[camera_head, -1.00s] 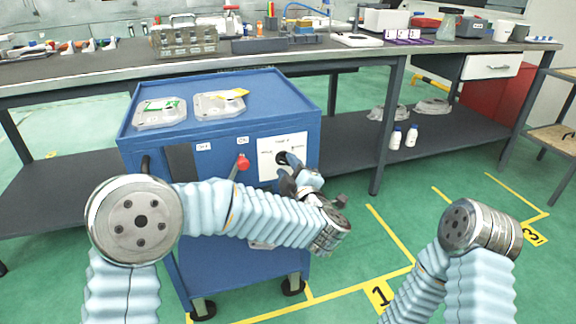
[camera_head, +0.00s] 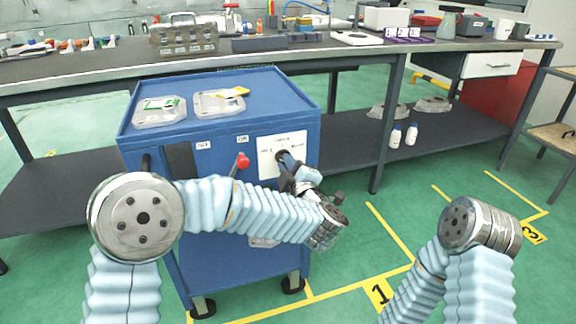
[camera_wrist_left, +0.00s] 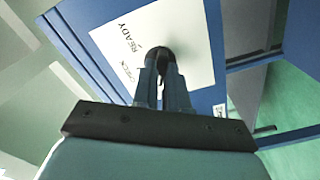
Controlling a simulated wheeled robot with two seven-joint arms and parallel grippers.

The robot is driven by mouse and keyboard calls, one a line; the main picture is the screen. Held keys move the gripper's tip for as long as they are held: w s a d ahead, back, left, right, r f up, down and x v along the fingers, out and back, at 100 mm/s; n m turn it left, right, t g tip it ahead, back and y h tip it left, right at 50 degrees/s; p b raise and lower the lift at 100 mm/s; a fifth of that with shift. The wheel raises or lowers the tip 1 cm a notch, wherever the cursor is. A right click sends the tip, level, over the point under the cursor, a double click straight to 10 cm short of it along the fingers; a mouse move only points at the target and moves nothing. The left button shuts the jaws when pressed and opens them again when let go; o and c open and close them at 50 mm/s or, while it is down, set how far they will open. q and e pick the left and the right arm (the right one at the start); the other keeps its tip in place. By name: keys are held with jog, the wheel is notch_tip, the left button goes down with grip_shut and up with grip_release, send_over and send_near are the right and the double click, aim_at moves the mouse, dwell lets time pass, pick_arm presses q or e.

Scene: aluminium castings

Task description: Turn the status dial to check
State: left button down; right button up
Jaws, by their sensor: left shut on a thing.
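The status dial (camera_wrist_left: 160,54) is a dark round knob on a white label plate (camera_wrist_left: 188,30) on the front of the blue cart. In the left wrist view the plate reads READY, with a second word beside it that looks like CHECK. My left gripper (camera_wrist_left: 161,72) is shut on the dial, its fingers on either side of it. In the head view the left gripper (camera_head: 288,167) reaches the plate (camera_head: 268,160) and hides most of the dial. The dial's pointing direction cannot be told. My right arm shows at the lower right, but its gripper is out of view.
The blue cart (camera_head: 225,110) has a red-knobbed lever (camera_head: 242,160) left of the plate. A long workbench (camera_head: 350,52) stands behind.

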pick_arm(q)
jog(key=shift+m+p, duration=3.4)
jog(key=shift+m, duration=2.3)
jog(key=c, duration=1.2)
grip_release()
jog(key=shift+o, duration=0.2)
